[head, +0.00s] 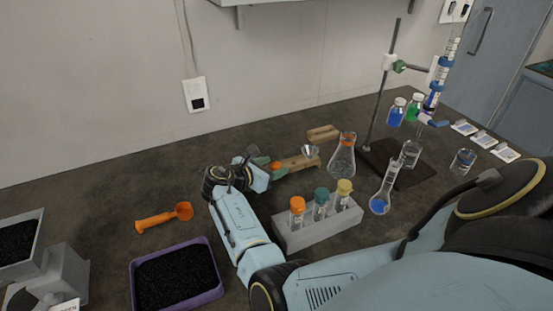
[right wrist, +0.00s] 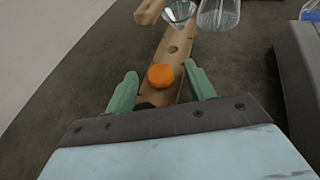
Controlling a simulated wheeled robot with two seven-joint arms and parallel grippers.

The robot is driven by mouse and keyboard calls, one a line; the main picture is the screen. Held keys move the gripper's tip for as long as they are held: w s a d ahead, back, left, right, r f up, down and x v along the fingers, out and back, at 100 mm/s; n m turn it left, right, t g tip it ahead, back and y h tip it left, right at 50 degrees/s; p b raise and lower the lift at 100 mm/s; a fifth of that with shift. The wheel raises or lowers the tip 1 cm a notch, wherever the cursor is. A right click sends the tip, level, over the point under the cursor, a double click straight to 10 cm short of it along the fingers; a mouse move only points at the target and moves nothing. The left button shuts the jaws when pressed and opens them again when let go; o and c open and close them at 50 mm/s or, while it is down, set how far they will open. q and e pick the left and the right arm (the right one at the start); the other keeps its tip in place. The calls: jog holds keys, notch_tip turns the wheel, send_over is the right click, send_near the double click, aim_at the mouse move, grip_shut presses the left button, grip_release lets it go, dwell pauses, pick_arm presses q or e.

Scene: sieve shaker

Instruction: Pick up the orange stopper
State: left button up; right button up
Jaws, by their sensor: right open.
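An orange stopper (right wrist: 160,76) sits on a wooden holder with holes (right wrist: 176,48) in the right wrist view. It also shows small in the head view (head: 277,165). My right gripper (right wrist: 158,88) is open, with its green fingers on either side of the stopper and apart from it; their tips are close to the stopper. In the head view my right gripper (head: 266,163) is at the left end of the wooden holder (head: 300,163). My left gripper is not in view.
A glass funnel (head: 310,151) stands at the holder's far end, beside a conical flask (head: 342,160). A grey rack (head: 318,229) holds capped tubes close to my right forearm. An orange scoop (head: 165,217) and a purple tray (head: 218,285) lie to the left.

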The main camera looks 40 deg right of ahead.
jog(key=shift+r, duration=0.1)
jog(key=shift+c, duration=0.4)
jog(key=shift+a, duration=0.1)
jog(key=c, duration=1)
jog(key=shift+o, duration=0.2)
